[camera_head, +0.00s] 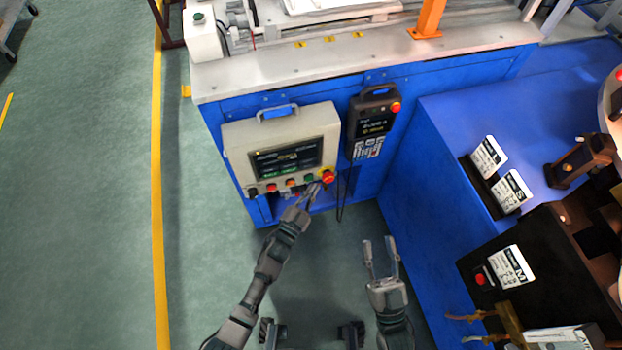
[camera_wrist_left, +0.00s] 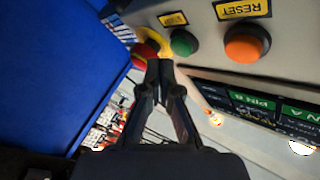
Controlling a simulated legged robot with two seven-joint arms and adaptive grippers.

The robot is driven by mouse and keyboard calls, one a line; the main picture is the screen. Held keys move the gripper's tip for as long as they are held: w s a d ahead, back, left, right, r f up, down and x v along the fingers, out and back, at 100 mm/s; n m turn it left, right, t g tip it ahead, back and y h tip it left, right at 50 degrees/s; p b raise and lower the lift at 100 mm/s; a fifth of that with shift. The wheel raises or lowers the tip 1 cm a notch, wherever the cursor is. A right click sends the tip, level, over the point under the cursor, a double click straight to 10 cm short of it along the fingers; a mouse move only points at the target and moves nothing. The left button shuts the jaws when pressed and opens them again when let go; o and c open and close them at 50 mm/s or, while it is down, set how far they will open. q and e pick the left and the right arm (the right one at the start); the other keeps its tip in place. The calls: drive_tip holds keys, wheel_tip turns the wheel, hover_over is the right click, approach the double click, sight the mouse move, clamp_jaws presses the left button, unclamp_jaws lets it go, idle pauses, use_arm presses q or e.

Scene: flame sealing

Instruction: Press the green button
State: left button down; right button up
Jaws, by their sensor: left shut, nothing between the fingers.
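The green button (camera_head: 308,178) sits in the bottom row of the light grey control box (camera_head: 236,142), between an orange button and the red emergency stop. In the left wrist view the green button (camera_wrist_left: 184,42) is clear, just up and to the right of the fingertips. My left gripper (camera_head: 316,187) is shut and empty, its tips close below the button row. In the left wrist view my left gripper (camera_wrist_left: 161,66) overlaps the lower part of the red emergency stop (camera_wrist_left: 146,48); I cannot tell whether it touches. My right gripper (camera_head: 381,250) is open and empty, low and away from the box.
The orange RESET button (camera_wrist_left: 246,42) is right of the green one in the wrist view. A dark pendant (camera_head: 372,118) with a red button and hanging cable is right of the box. A blue bench (camera_head: 440,140) stands at right.

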use_arm(q)
drive_tip(key=shift+w+a+r, duration=0.1)
drive_tip(key=shift+w+a, duration=0.1)
drive_tip(key=shift+w, duration=0.2)
idle(0.3)
drive_tip(key=shift+a, duration=0.15)
use_arm(e)
drive_tip(key=shift+a, duration=0.15)
